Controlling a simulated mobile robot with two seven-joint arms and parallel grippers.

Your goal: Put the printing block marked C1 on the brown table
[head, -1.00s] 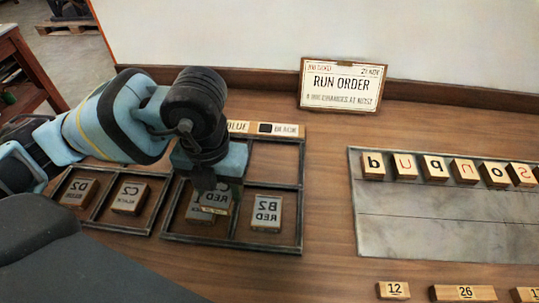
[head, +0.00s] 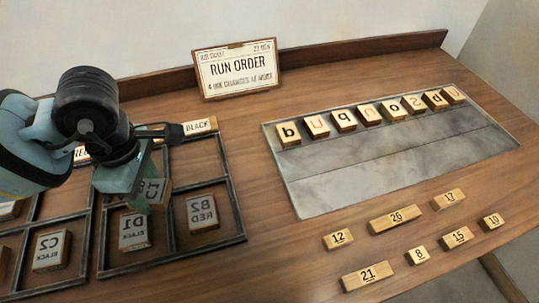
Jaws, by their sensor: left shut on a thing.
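My left gripper (head: 150,184) is shut on a printing block (head: 154,192) whose mirrored mark looks like C1. The block is tilted, partly hidden by the fingers, and appears held above the divided tray (head: 243,238). Just below it in the picture, the block D1 (head: 134,231) lies in a tray compartment. The brown wooden worktop (head: 262,215) carries the trays. I cannot tell whether it is the brown table named; no other table shows clearly now. My right gripper is not in view.
Blocks B2 (head: 202,212) and C2 (head: 52,250) lie in other compartments. A metal plate (head: 400,165) holds a row of letter blocks. Several numbered wooden pieces (head: 396,219) lie in front. A RUN ORDER sign (head: 237,70) stands behind. Bare wood separates tray and plate.

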